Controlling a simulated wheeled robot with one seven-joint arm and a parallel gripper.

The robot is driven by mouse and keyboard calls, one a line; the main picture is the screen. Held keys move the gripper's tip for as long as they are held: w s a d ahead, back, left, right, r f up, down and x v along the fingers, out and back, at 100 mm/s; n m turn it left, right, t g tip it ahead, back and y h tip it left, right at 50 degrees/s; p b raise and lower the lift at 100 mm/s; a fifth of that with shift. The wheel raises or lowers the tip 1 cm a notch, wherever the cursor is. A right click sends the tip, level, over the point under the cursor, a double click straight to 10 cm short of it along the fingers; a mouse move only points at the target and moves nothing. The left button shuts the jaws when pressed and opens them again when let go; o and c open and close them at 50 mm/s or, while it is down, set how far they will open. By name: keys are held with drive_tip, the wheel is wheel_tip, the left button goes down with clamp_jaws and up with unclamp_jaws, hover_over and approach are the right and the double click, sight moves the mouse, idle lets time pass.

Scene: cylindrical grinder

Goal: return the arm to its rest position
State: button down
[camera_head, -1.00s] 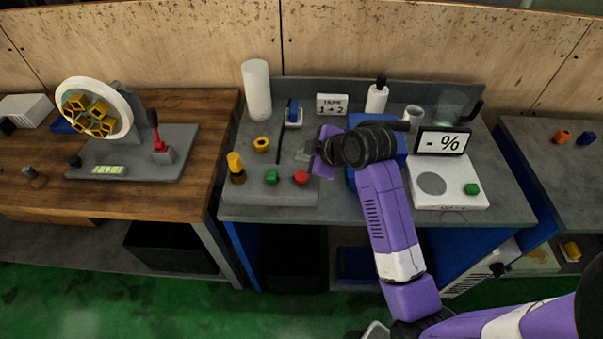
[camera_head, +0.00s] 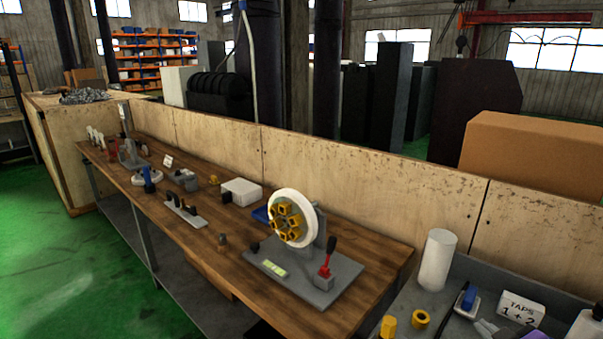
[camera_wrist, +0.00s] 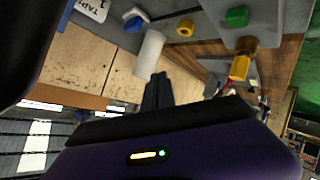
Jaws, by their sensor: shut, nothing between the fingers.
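My gripper shows in the wrist view as dark fingers (camera_wrist: 157,92) close together, shut and empty. The wrist picture looks upside down. The fingers point toward a white cylinder (camera_wrist: 150,55) and the bench behind it; I cannot tell the distance. A little purple, perhaps part of my arm, shows at the lower right of the head view; the gripper itself is not visible there.
The wrist view shows a yellow ring (camera_wrist: 186,28), a green button (camera_wrist: 237,17) and a yellow post (camera_wrist: 240,65). The head view shows the wooden bench (camera_head: 222,262) with a wheel of yellow parts (camera_head: 290,220), a red lever (camera_head: 325,268) and the white cylinder (camera_head: 437,258).

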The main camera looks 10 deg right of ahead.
drive_tip(key=s+a+f+m+t+y+b, duration=0.1)
drive_tip(key=s+a+f+y+b, duration=0.1)
drive_tip(key=s+a, duration=1.1)
drive_tip(key=s+a+f+m+t+y+b, duration=0.2)
drive_tip(key=s+a+f+b, duration=0.2)
drive_tip(key=s+a, duration=0.8)
drive_tip(key=s, duration=0.8)
drive_tip(key=shift+a+f+b, duration=0.3)
drive_tip(key=shift+a+b, duration=0.05)
